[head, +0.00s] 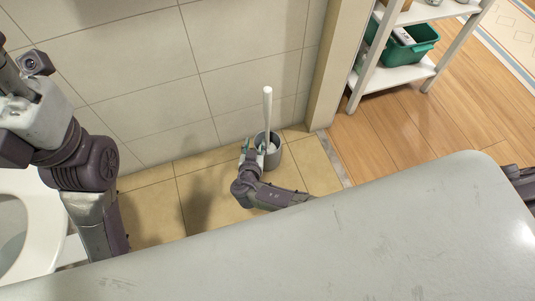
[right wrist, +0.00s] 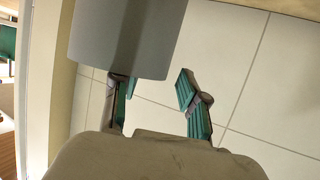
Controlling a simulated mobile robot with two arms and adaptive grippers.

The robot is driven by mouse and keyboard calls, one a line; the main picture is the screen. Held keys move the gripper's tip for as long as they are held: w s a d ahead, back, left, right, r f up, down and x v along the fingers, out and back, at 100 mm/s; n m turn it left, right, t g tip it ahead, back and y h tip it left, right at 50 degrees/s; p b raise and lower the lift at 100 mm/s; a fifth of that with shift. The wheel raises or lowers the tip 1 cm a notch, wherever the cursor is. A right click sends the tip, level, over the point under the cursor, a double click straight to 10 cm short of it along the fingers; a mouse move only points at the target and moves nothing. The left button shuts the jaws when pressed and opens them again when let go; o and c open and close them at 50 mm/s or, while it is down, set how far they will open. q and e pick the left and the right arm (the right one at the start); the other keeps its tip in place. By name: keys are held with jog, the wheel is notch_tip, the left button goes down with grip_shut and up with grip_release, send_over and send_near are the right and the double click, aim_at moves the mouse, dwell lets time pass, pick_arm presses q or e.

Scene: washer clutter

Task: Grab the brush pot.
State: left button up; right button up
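The brush pot (head: 273,158) is a grey cylinder standing on the tiled floor near the wall, with a white brush handle (head: 267,105) rising from it. My right gripper (head: 249,147) is at the pot's left side in the head view. In the right wrist view the grey pot (right wrist: 125,40) fills the upper left, and the right gripper (right wrist: 155,92) has its green fingers spread apart. One finger is partly hidden behind the pot; the other stands to its right. Contact cannot be told. My left arm shows at the left, but its fingers are not visible.
A white toilet (head: 40,225) is at the left edge. The tiled wall (head: 150,65) is behind the pot, with a wall end (head: 338,60) to its right. A white shelf (head: 395,77) holds a green bin (head: 410,47). Wooden floor (head: 410,125) at right is clear.

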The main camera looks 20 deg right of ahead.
grip_shut()
jog(key=shift+w+a+r, duration=0.1)
jog(key=shift+w+r, duration=0.05)
jog(key=shift+r, duration=0.05)
